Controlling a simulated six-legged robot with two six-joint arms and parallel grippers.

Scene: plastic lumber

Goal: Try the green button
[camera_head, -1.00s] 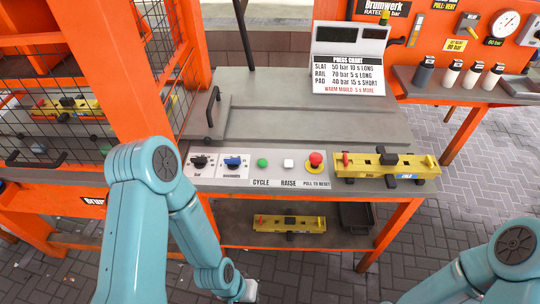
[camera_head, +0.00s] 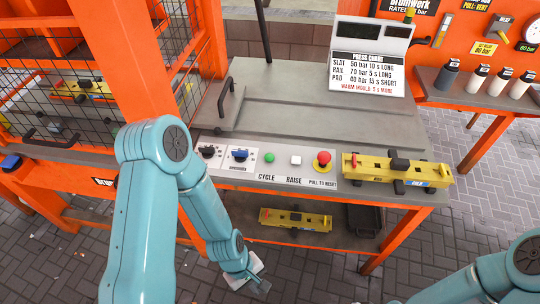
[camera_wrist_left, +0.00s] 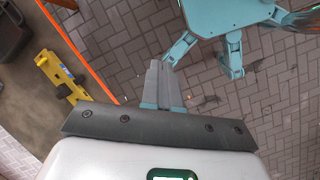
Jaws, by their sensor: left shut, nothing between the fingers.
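The green button (camera_head: 269,158) is a small round cap on the white control panel (camera_head: 222,167) at the table's front edge, above the label CYCLE. My left gripper (camera_head: 264,287) hangs low in front of the table, below and well apart from the button. In the left wrist view its fingers (camera_wrist_left: 163,85) are together with nothing between them, and they point over the paved floor. The button does not show in the left wrist view. My right gripper is not visible; only part of an arm shows at the lower right.
Beside the green button are a white RAISE button (camera_head: 296,160), a red mushroom button (camera_head: 322,161) and two knobs at left. A yellow mould (camera_head: 432,174) lies right of the panel. Another yellow mould (camera_head: 294,219) is on the lower shelf. The press chart (camera_head: 367,73) stands behind.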

